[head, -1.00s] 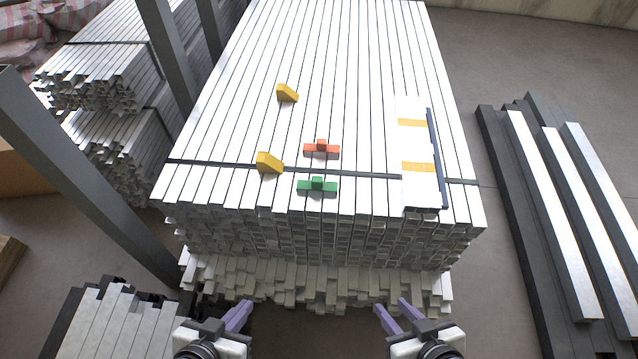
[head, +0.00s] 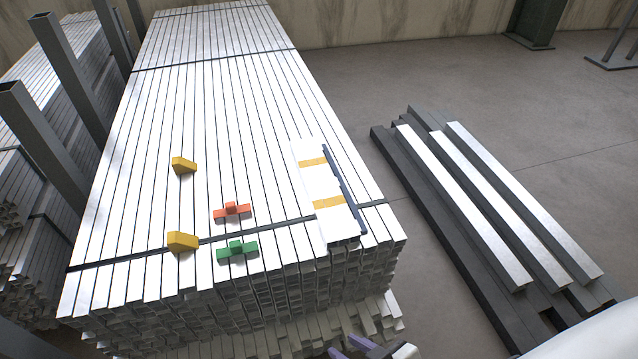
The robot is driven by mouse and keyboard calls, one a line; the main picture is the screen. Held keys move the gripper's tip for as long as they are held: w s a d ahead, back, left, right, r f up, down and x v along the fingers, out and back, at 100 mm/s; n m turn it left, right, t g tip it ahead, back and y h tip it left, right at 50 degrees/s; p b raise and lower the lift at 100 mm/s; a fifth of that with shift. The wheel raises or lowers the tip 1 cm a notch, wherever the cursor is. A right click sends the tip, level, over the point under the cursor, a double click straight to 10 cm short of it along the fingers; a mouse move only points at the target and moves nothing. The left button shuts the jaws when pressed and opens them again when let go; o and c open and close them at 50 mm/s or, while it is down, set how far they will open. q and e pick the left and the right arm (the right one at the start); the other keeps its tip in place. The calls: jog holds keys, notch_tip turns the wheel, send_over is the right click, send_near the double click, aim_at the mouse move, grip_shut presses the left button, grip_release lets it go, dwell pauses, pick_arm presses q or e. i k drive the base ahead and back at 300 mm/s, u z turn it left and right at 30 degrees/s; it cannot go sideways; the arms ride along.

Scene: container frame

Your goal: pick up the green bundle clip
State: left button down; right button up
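The green bundle clip (head: 237,252) lies on top of the stack of metal bars (head: 200,110), near its front end, just in front of the dark strap. A red-orange clip (head: 233,212) of like shape lies behind it, beyond the strap. My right gripper (head: 350,351) shows only in part at the bottom edge, below and to the right of the green clip and well apart from it. Its purple fingers are cut off by the frame, so its opening is unclear. My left gripper is out of the picture.
Two yellow wedges (head: 182,242) (head: 183,166) sit left of the clips. A white panel with orange bands (head: 313,182) and a dark edge lies to the right. Dark and bright beams (head: 480,200) lie on the floor at right. Grey posts (head: 45,150) stand at left.

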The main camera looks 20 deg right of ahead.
aim_at(235, 247)
jog(key=u, duration=0.1)
jog(key=k, duration=1)
jog(key=z, duration=1.05)
jog(key=i, duration=0.95)
jog(key=u, duration=0.3)
